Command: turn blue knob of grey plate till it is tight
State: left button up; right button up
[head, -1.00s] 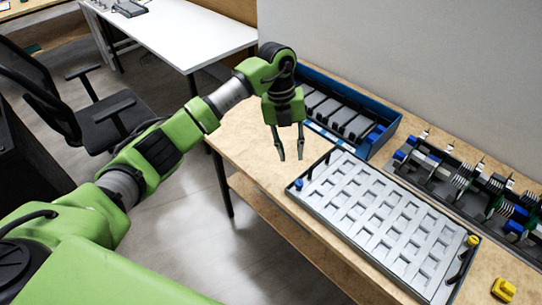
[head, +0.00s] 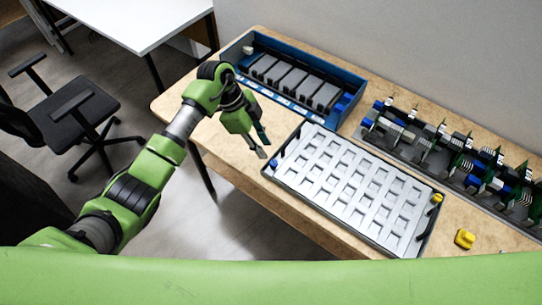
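The grey plate (head: 352,187), with rows of rectangular recesses, lies in a dark frame on the wooden table. The blue knob (head: 274,163) stands at its left corner, and a yellow knob (head: 437,198) is at its right corner. My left gripper (head: 264,148) is just above and left of the blue knob in the picture. Its two fingers look apart, with nothing visible between them. I cannot tell whether a fingertip touches the knob. My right gripper is not in view.
A blue tray (head: 352,78) with several grey blocks stands behind the plate. A rack of modules (head: 450,150) runs along the wall at right. A loose yellow part (head: 464,239) lies near the right corner. A chair (head: 82,108) and white table (head: 135,22) are at left.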

aim_at(274, 162)
pick_arm(q)
jog(key=x, duration=0.7)
jog(key=shift+d+f+p, duration=0.15)
jog(key=shift+f+p, duration=0.2)
grip_shut()
